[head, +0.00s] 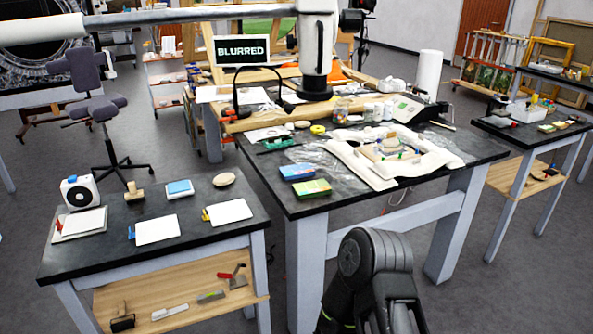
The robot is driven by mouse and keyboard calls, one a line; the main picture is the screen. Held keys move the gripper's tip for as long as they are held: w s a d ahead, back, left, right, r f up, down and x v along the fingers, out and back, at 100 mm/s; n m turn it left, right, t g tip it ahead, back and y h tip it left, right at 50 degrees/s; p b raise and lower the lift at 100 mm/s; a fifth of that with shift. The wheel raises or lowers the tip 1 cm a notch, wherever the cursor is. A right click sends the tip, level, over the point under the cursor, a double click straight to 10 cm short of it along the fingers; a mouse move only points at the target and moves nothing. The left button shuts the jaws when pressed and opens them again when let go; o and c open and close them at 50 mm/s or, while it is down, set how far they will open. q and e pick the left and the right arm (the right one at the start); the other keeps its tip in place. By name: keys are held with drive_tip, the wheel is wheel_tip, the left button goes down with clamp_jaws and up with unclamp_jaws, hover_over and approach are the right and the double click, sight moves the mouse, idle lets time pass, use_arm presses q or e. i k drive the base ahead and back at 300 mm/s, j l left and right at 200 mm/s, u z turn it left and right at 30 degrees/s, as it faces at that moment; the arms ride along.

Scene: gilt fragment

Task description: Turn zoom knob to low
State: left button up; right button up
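A white microscope-like body (318,45) with a dark lower end stands at the back of the middle table, at the top of the head view. A long metal boom (190,16) runs to it from the left. A small screen (242,50) beside it reads "BLURRED". I cannot pick out the zoom knob or its setting at this size. A dark jointed part of my own arm rises at the bottom, right of centre, well apart from the microscope. I see no fingertips of either gripper.
The middle table (330,200) carries a white padded cloth (365,170) with a fragment, colored boxes (311,188), jars and a small device (410,108). A left table (100,255) holds white cards and a white round-faced device (79,192). Grey floor shows between the tables.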

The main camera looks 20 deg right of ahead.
sight(291, 42)
drive_tip(key=j+z, duration=0.3)
drive_tip(key=z, duration=0.2)
drive_tip(key=i+j+z, duration=0.1)
drive_tip(key=j+z, duration=0.2)
drive_tip(key=z, duration=0.2)
